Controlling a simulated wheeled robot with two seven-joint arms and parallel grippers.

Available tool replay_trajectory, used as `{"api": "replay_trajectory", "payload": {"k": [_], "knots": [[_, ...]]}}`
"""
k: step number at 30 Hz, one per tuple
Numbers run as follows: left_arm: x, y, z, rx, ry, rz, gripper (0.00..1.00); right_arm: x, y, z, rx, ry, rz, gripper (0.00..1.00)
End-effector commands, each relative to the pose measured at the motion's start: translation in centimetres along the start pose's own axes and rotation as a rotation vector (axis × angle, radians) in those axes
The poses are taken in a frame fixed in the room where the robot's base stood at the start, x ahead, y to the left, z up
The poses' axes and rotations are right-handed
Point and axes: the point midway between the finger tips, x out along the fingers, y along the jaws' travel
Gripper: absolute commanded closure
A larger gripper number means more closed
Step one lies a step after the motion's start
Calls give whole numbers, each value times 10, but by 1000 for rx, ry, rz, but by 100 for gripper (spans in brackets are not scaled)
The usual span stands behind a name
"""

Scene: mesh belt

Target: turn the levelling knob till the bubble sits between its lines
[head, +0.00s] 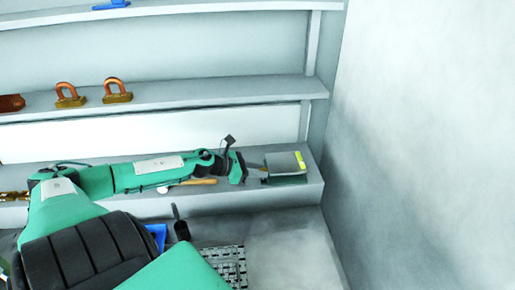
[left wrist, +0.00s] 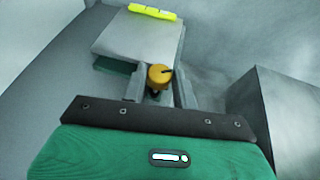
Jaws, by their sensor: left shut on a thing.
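The levelling block (head: 284,177) is a grey plate on a dark green base, on the lowest shelf near its right end. A yellow-green vial (head: 300,160) lies on its top; it also shows in the left wrist view (left wrist: 152,12), with small dark marks. I cannot make out the bubble. The orange-yellow knob (left wrist: 160,74) has a dark pointer line and sits at the block's near side. My left gripper (head: 256,170) reaches along the shelf, its two grey fingers on either side of the knob, shut on it. My right gripper is not in view.
A wooden-handled tool (head: 197,181) and a round white item (head: 163,189) lie on the lowest shelf (head: 250,201) under my arm. A wall (head: 430,140) closes the right side. A mesh (head: 234,262) lies below.

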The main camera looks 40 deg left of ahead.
Motion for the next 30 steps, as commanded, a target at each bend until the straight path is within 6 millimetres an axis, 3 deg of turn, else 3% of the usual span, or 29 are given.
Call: {"api": "replay_trajectory", "payload": {"k": [1,12,30], "knots": [[-3,-3,6,-15,2,31,94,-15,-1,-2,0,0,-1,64],[-1,-6,7,-105,2,260,94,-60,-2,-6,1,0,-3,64],[2,-10,1,-189,2,460,94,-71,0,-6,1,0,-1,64]]}}
